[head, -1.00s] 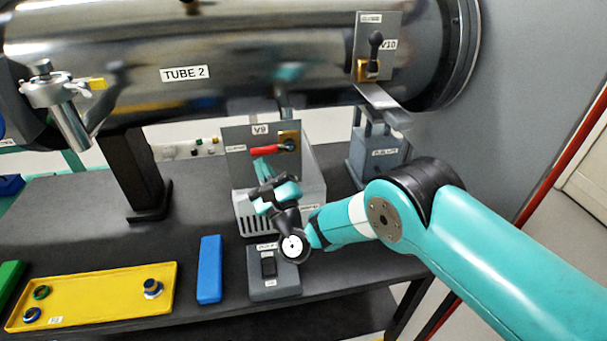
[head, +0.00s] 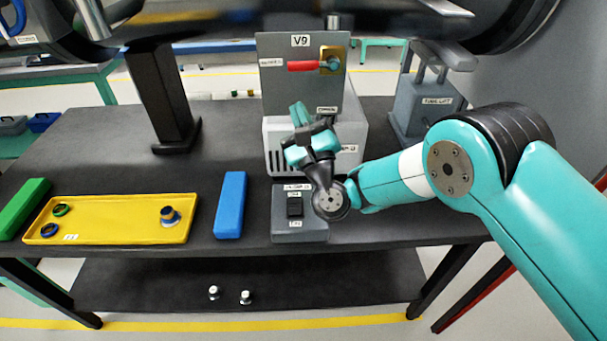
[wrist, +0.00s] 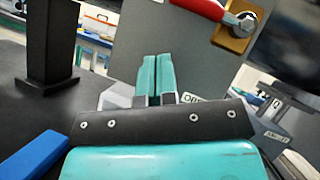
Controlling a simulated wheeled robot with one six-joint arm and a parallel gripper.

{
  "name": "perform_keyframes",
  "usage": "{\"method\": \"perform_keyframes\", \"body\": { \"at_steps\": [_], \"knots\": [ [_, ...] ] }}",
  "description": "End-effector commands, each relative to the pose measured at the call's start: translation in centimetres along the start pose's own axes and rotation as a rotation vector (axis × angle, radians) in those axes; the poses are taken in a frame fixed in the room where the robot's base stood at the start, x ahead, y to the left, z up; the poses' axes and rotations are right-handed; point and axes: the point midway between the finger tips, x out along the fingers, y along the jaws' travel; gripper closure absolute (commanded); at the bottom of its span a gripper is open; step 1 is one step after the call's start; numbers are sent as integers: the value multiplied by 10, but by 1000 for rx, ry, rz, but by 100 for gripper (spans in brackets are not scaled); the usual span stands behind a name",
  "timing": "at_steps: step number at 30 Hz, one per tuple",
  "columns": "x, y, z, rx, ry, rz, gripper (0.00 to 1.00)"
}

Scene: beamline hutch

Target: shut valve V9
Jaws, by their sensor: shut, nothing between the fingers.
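Valve V9 is mounted on a grey upright panel (head: 275,85) labelled V9. Its red lever (head: 303,66) lies level, pointing left from a brass-coloured block (head: 333,58) at the panel's right side. In the wrist view the red lever (wrist: 205,8) shows at the top, partly cut off, with the brass block (wrist: 235,35) beside it. My gripper (head: 298,112) is in front of the panel, below the lever and apart from it. In the wrist view the fingers (wrist: 156,75) are together with nothing between them.
A switch box (head: 299,222) stands below my gripper. A blue bar (head: 230,205) and a yellow tray (head: 115,233) holding rings and a small fitting lie to the left. A black post (head: 165,90) stands behind them. A grey lift (head: 418,105) stands right of the panel.

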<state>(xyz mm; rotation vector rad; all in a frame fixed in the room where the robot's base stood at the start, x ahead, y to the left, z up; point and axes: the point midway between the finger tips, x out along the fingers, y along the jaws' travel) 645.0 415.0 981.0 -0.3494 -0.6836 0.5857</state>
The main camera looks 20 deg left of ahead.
Motion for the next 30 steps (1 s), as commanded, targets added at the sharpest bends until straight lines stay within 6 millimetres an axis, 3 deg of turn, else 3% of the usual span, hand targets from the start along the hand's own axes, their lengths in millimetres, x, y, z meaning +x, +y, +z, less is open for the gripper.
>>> {"method": "perform_keyframes", "body": {
  "at_steps": [1, 30],
  "knots": [
    [-7, 4, -7, 0, -1, -1, 100],
    [-73, 21, 0, 1, -2, 0, 100]
  ]
}}
